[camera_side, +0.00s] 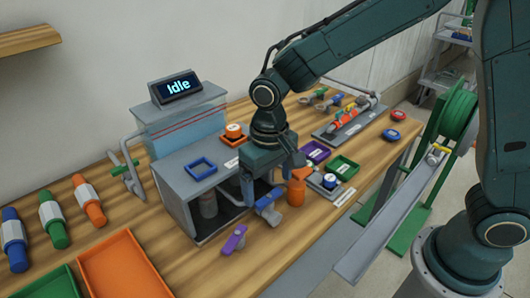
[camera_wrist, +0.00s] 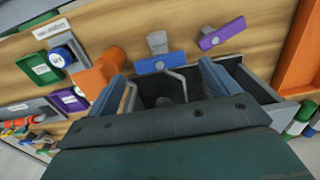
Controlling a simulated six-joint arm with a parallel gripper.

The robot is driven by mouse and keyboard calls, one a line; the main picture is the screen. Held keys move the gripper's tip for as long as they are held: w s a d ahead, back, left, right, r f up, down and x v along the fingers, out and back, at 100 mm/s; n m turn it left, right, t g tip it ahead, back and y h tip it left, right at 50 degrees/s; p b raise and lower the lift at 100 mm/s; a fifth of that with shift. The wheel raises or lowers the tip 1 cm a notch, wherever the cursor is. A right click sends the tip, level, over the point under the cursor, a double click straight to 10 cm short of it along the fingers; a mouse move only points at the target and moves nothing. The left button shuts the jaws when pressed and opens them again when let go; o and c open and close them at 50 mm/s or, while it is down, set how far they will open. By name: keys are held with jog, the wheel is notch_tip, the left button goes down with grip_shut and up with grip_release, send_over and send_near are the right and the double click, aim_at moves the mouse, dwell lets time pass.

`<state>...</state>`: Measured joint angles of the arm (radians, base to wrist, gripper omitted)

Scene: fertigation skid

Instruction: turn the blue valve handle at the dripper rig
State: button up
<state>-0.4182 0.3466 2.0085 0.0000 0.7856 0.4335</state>
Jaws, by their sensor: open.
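A blue valve handle (camera_side: 268,201) on a grey fitting lies on the bench in front of the grey cabinet; in the wrist view it is the blue bar (camera_wrist: 160,62) on a grey stem. Another small blue handle (camera_side: 336,99) shows at the back of the bench, among several valves. No label shows which one belongs to the dripper rig. My gripper (camera_side: 266,184) points down at the cabinet's front, close to the nearer blue handle. In the wrist view its fingers (camera_wrist: 165,82) are apart, with the handle just beyond them, not between them.
The grey cabinet (camera_side: 187,181) with an open front stands close to my gripper. Purple (camera_side: 315,151) and green (camera_side: 343,167) trays lie to the right.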

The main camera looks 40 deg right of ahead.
aim_at(274, 195)
notch_tip(274, 195, up, 11)
jog(key=shift+r, duration=0.15)
dwell(0.4)
jog(key=s+d+r+t, duration=0.2)
jog(key=s+d, duration=0.6)
jog(key=s, duration=0.1)
jog(key=s+d+r+t, duration=0.1)
jog(key=s+d+t, duration=0.2)
jog(key=s+d, duration=0.5)
jog(key=shift+s+r+t, duration=0.3)
jog(key=shift+s+r, duration=0.05)
jog(key=shift+s, duration=0.2)
jog(key=shift+c, duration=0.2)
